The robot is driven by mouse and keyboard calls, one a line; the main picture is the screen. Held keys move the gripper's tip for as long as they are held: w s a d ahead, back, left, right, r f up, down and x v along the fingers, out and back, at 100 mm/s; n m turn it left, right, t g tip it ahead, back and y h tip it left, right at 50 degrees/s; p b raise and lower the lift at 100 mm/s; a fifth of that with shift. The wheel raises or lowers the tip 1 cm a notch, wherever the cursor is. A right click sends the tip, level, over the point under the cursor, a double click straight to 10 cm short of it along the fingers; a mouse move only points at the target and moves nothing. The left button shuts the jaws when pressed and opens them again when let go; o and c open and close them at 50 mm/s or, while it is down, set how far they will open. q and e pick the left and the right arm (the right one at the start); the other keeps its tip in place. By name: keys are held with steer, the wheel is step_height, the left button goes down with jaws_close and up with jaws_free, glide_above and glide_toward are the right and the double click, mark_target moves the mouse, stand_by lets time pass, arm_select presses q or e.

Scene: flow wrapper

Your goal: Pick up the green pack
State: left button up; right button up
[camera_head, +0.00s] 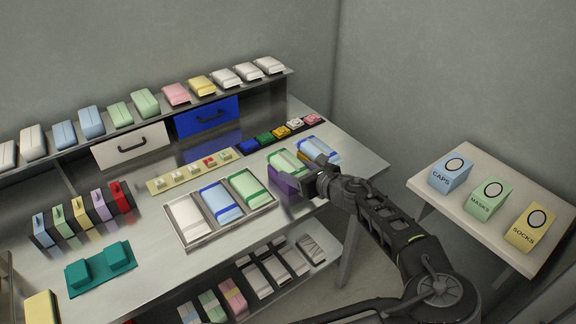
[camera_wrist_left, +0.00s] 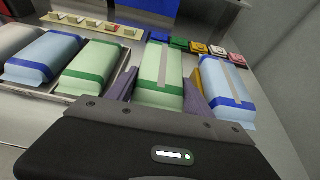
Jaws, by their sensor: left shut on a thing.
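A light green pack (camera_head: 287,161) with darker green bands lies at the right of the table, beyond the tray. In the left wrist view the same green pack (camera_wrist_left: 160,75) has a grey strip along its top and sits between the two purple fingers. My left gripper (camera_wrist_left: 160,92) is shut on its near end. In the head view my left gripper (camera_head: 294,180) hides part of the pack. I cannot tell whether the pack is off the table. Another green pack (camera_head: 247,187) lies in the tray. My right gripper is not in view.
The tray (camera_head: 192,242) also holds a white pack and a blue one (camera_head: 220,202). A blue-banded pack (camera_wrist_left: 228,90) lies close right of the held pack, with something yellow beside it. Coloured buttons (camera_head: 280,133) lie behind. A side table (camera_head: 440,190) bears three labelled boxes.

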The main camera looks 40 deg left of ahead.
arm_select(q)
steer(key=c, duration=0.4)
steer(key=shift+r, duration=0.1)
step_height(320, 180, up, 10)
steer(key=shift+f, duration=0.1)
stand_by(0.4)
stand_by(0.5)
